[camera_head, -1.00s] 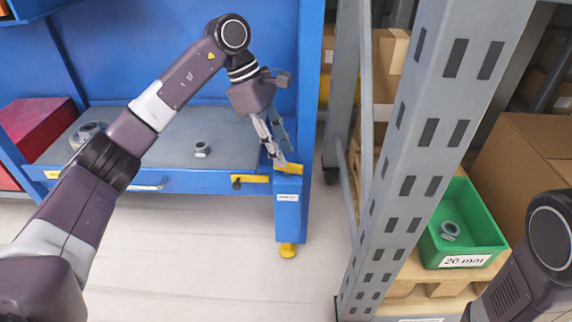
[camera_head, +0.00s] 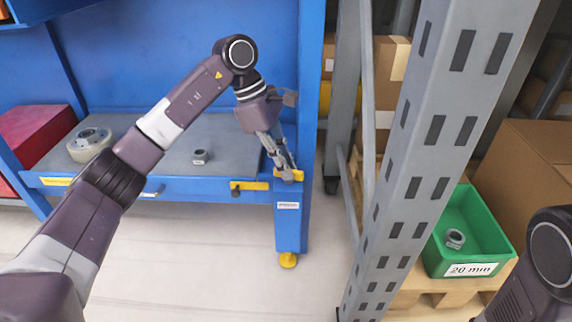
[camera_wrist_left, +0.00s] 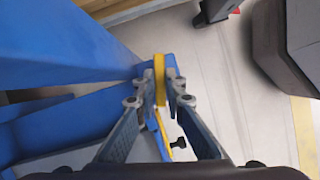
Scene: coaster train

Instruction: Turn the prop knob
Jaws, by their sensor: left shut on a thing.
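A yellow knob bar (camera_head: 291,174) sits at the front right corner of the blue workbench (camera_head: 290,228), on top of its leg; I take it to be the prop knob. My left gripper (camera_head: 286,171) reaches down on it from above and is shut on it. In the left wrist view the fingers (camera_wrist_left: 161,88) close on both sides of the upright yellow bar (camera_wrist_left: 160,70). A second yellow piece (camera_head: 255,186) with a small black knob (camera_head: 236,192) is on the bench's front edge, just left. My right gripper is out of view.
A grey nut (camera_head: 200,156) and a flanged ring (camera_head: 88,146) lie on the bench top. A grey slotted rack post (camera_head: 425,150) stands to the right, before a green bin (camera_head: 494,222) labelled "20 mm" holding a nut. The floor in front is clear.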

